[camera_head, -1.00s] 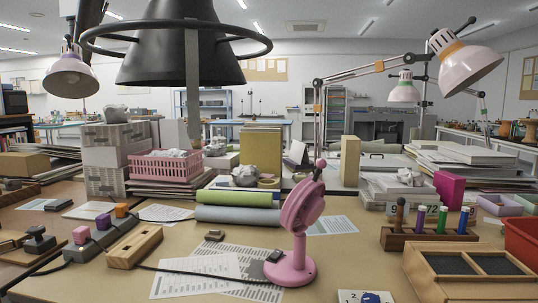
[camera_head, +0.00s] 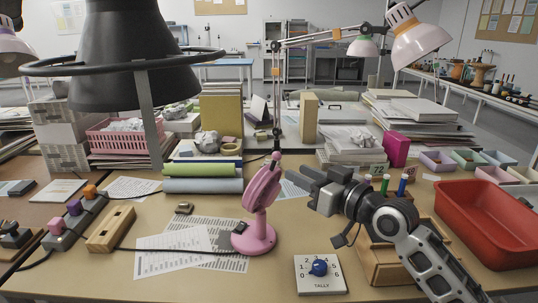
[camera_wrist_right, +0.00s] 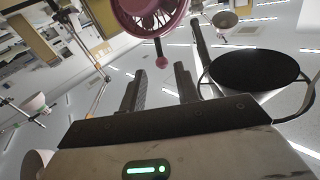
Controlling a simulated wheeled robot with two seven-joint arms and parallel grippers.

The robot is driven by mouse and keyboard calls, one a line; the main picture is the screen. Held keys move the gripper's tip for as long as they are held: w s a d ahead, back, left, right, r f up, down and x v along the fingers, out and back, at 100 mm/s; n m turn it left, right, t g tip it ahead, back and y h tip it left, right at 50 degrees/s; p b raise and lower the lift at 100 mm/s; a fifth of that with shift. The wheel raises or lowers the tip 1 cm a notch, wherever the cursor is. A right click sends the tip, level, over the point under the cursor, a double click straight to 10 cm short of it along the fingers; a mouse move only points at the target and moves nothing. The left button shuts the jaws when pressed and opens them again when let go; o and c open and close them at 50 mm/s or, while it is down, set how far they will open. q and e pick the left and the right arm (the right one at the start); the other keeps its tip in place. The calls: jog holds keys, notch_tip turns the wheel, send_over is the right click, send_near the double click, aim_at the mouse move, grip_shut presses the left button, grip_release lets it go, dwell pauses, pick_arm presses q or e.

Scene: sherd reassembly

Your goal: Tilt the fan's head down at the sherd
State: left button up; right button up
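The pink fan stands on the table in the head view, its round base (camera_head: 253,238) flat on the table. Its head (camera_head: 262,187) is seen nearly edge-on, leaning slightly, with a small pink knob (camera_head: 276,156) at its top. My right gripper (camera_head: 308,186) is to the right of the fan head, pointing left, apart from it. In the right wrist view the two dark fingers (camera_wrist_right: 158,88) are spread with nothing between them, and the fan's caged head (camera_wrist_right: 150,15) is beyond them. A small brown piece (camera_head: 184,208) lies left of the fan; I cannot tell whether it is the sherd.
A TALLY plate with a blue knob (camera_head: 319,268) lies in front. A red tray (camera_head: 490,225) is at the right, and a wooden box (camera_head: 385,262) is under my right arm. Paper sheets (camera_head: 165,255) lie left of the fan. A big black hood (camera_head: 125,60) hangs at upper left.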

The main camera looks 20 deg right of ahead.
aim_at(268, 166)
jog(key=x, duration=1)
jog(key=shift+w+a+p, duration=0.15)
jog(key=shift+w+p, duration=0.05)
jog(key=shift+p, duration=0.1)
grip_shut()
jog(key=shift+a, duration=0.1)
